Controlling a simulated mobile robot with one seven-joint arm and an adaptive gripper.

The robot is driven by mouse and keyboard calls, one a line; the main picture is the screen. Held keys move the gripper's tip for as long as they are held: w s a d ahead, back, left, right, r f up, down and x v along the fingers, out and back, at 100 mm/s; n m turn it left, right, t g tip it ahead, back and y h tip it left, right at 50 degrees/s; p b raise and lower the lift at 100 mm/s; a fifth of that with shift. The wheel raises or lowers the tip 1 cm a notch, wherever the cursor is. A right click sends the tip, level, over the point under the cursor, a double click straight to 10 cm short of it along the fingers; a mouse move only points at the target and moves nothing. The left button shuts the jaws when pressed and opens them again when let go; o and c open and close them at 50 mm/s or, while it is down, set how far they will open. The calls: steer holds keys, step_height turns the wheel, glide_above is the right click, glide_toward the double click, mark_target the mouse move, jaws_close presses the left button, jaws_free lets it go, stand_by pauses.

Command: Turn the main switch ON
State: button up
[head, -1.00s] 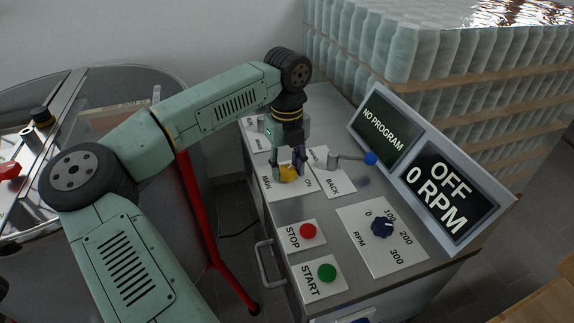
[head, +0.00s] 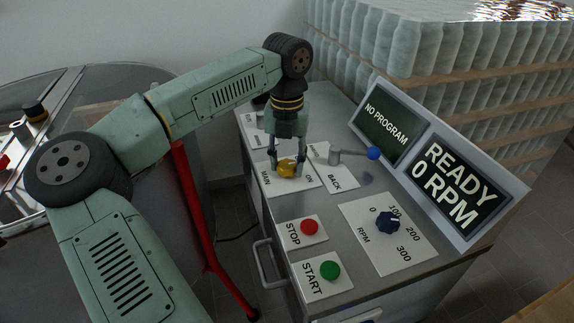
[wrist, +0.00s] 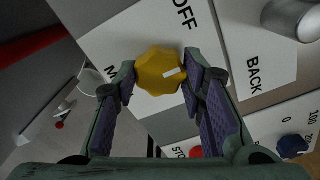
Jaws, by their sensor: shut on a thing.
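The main switch is a yellow knob (head: 288,169) on a white plate (head: 306,183) marked MAIN and ON. In the head view my gripper (head: 286,160) comes down on it from above, with a finger on each side. In the wrist view the yellow knob (wrist: 158,72) sits between the purple pads of my gripper (wrist: 160,84), which is shut on it. A white mark on the knob shows near the right pad. The letters OFF show on the plate in the wrist view. The right display (head: 455,188) reads READY, 0 RPM.
Close by are a grey lever with a blue ball (head: 373,153) by the BACK plate, a red STOP button (head: 309,227), a green START button (head: 329,271) and a blue RPM knob (head: 387,222). The left display (head: 385,126) reads NO PROGRAM. A handle (head: 268,262) sticks out in front.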

mark_target(287, 164)
steer(key=m+b, duration=0.1)
steer(key=m, duration=0.5)
steer(key=shift+m, duration=0.4)
stand_by(0.4)
steer(key=o, duration=1.1)
steer(key=shift+o, duration=0.2)
step_height(287, 164, up, 12)
